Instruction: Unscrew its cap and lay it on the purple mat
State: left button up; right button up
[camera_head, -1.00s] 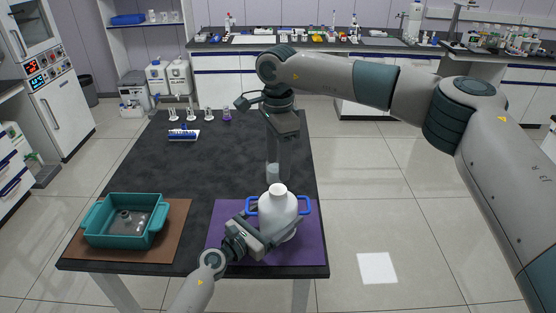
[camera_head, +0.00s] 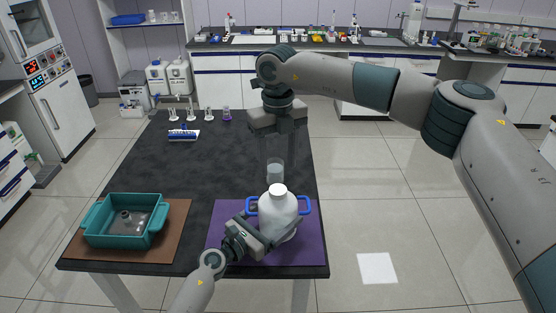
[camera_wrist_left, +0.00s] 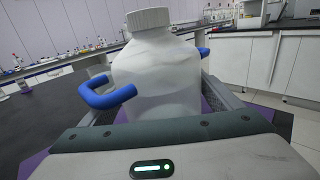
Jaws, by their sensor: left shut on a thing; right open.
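A white bottle (camera_head: 284,212) with blue side handles stands upright on the purple mat (camera_head: 310,248). Its white cap (camera_head: 278,188) sits on the neck and shows ribbed in the left wrist view (camera_wrist_left: 149,18). My left gripper (camera_head: 272,236) is shut on the bottle's body from the near side; the wrist view shows its jaws along both sides of the bottle (camera_wrist_left: 160,80). My right gripper (camera_head: 281,143) points down, open and empty, above and behind the bottle, apart from the cap.
A clear beaker (camera_head: 275,170) stands just behind the bottle, below my right gripper. A teal bin (camera_head: 112,240) holding a clear item is on a brown mat (camera_head: 180,222) at left. The table's middle is clear.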

aim_at(278, 189)
jog(key=m, duration=1.1)
jog(key=shift+m, duration=0.3)
jog(key=m, duration=1.1)
jog(key=shift+m, duration=0.3)
jog(key=shift+f, duration=0.1)
jog(key=shift+f, duration=3.9)
